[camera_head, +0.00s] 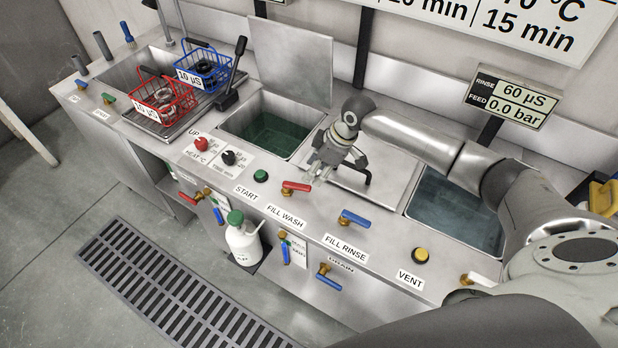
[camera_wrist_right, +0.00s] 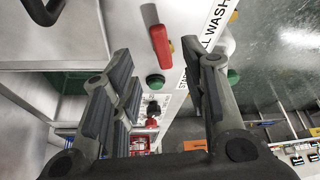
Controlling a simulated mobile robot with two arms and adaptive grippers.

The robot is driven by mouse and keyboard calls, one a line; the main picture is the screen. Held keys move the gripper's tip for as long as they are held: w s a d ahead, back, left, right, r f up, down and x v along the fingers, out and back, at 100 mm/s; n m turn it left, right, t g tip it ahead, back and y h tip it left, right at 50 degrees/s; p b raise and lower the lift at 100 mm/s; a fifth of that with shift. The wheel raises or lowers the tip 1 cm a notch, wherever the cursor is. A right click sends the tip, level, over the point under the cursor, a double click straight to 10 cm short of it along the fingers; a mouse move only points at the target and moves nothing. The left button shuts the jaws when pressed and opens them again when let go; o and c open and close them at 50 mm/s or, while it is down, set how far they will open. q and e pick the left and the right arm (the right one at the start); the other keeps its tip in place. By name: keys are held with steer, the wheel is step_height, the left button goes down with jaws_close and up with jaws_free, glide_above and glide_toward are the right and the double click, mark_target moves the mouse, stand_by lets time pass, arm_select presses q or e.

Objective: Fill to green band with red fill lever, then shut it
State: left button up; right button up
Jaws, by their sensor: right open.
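The red fill lever (camera_head: 297,186) sits on the steel counter by the FILL WASH label. It also shows in the right wrist view (camera_wrist_right: 162,48), beyond and between the finger ends. My right gripper (camera_head: 318,168) is open and empty, above the counter just behind and right of the lever, apart from it as far as I can tell. Its spread fingers show in the wrist view (camera_wrist_right: 162,85). The wash tank (camera_head: 309,152) has its lid raised and holds dark green liquid (camera_head: 268,134). I cannot make out a green band. My left gripper is out of view.
A blue FILL RINSE lever (camera_head: 356,218), green START button (camera_head: 260,175) and yellow VENT button (camera_head: 421,254) stand nearby. A closed lid with a black handle (camera_head: 364,171) lies right of the gripper. Red (camera_head: 172,107) and blue (camera_head: 205,78) baskets stand left.

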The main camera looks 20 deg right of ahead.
steer(key=shift+v, duration=2.25)
stand_by(5.8)
